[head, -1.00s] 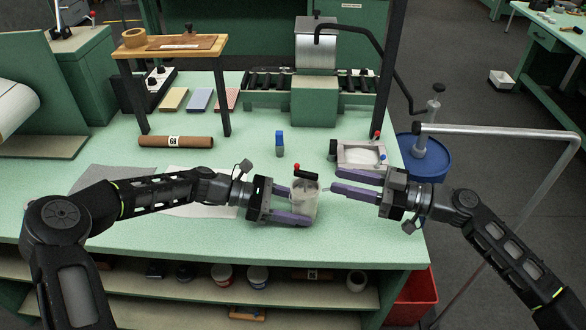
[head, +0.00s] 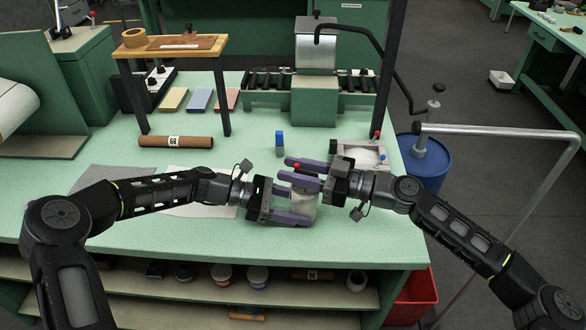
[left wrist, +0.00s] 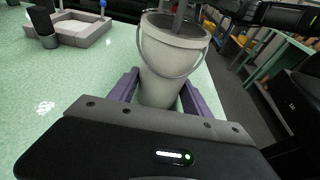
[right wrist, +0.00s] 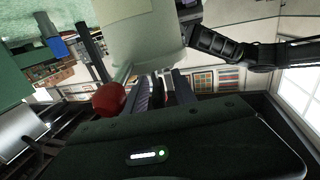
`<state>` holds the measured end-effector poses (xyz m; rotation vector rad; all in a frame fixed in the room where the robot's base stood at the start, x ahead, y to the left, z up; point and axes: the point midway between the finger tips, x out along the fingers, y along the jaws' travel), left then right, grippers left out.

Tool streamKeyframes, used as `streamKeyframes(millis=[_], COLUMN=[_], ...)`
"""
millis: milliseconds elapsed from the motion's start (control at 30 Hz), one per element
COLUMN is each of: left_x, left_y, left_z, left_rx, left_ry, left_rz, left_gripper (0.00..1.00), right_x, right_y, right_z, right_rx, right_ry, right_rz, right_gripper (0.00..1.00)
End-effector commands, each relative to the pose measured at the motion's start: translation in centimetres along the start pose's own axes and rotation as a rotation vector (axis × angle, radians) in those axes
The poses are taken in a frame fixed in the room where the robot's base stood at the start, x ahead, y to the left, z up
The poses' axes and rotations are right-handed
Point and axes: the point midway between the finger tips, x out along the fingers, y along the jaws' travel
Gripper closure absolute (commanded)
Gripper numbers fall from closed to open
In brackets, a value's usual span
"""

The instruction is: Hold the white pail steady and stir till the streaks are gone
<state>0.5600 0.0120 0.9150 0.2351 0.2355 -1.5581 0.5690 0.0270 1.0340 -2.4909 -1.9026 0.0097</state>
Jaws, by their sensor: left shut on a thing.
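The white pail (head: 305,203) stands near the front of the green bench. My left gripper (head: 305,206) is shut around its sides. In the left wrist view the pail (left wrist: 170,72) shows its wire bail, and a grey shaft (left wrist: 180,14) goes down into its mouth. The pail's contents are too dim to judge for streaks. The handle's black part is mostly hidden.
A blue-and-grey bottle (head: 280,143) stands just behind the pail. A grey tray (head: 345,148) lies behind my right gripper. A brown roll (head: 176,142) lies to the left. The bench's front edge is close in front of the pail.

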Motion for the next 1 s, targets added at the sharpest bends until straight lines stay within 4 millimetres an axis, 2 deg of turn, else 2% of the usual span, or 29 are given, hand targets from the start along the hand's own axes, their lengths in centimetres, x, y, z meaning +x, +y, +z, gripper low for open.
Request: streamKeyframes(millis=[300, 700, 1000], left_x=[-0.01, -0.01, -0.01], left_y=[0.03, 0.02, 0.02], left_z=[0.06, 0.06, 0.06], left_rx=[0.000, 0.000, 0.001], left_ry=[-0.001, -0.001, -0.001], left_rz=[0.001, 0.000, 0.000], left_gripper=[0.66, 0.66, 0.66], right_x=[0.25, 0.22, 0.21], right_y=[0.01, 0.02, 0.03], right_z=[-0.01, -0.02, -0.02], right_rx=[0.000, 0.000, 0.000], right_ry=[0.000, 0.000, 0.000], right_rz=[0.000, 0.001, 0.001], right_gripper=[0.68, 1.00, 1.00])
